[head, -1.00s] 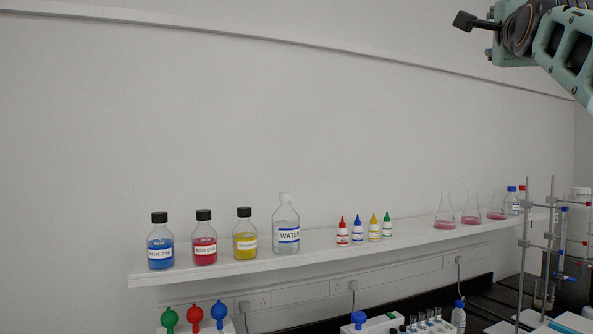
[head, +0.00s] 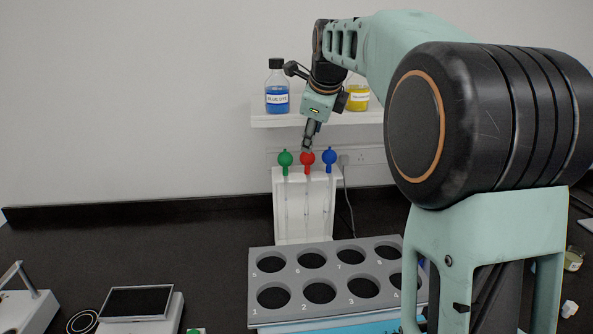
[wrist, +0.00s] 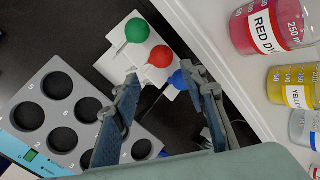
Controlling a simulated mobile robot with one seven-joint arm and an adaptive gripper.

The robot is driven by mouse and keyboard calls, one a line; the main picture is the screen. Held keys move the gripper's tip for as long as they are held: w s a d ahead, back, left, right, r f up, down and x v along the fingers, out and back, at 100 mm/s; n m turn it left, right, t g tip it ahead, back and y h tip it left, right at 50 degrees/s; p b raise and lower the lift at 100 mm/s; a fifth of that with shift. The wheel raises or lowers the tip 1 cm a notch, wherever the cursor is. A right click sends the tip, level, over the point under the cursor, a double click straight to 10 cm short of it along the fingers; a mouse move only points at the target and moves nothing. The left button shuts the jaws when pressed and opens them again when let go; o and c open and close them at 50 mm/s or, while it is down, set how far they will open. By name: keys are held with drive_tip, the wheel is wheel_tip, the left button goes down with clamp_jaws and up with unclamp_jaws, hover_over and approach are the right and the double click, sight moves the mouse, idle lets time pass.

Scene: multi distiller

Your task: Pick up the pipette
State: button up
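Pipettes with coloured bulbs stand upright in a white stand on the dark bench. In the head view the green bulb (head: 285,158) is left, the red bulb (head: 307,158) is in the middle and the blue bulb (head: 329,155) is right. The wrist view shows the same green (wrist: 137,30), red (wrist: 160,56) and blue (wrist: 178,80) bulbs. My gripper (head: 308,148) points down just above the red bulb. In the wrist view my gripper (wrist: 160,74) is open, with the red bulb beyond and between its fingertips. I cannot tell whether they touch.
A grey holder (head: 255,300) with numbered round holes sits in front of the white stand (head: 292,225). A shelf (head: 285,120) behind carries a blue dye bottle (head: 277,92) and a yellow bottle (head: 358,95). A balance (head: 140,303) stands at the lower left. Dark bench is clear left of the stand.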

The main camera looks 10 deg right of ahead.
sight(308, 154)
drive_tip(key=p+x, duration=0.1)
drive_tip(key=x, duration=0.9)
drive_tip(key=shift+w+d, duration=0.15)
drive_tip(key=shift+r, duration=0.1)
drive_tip(key=c, duration=0.5)
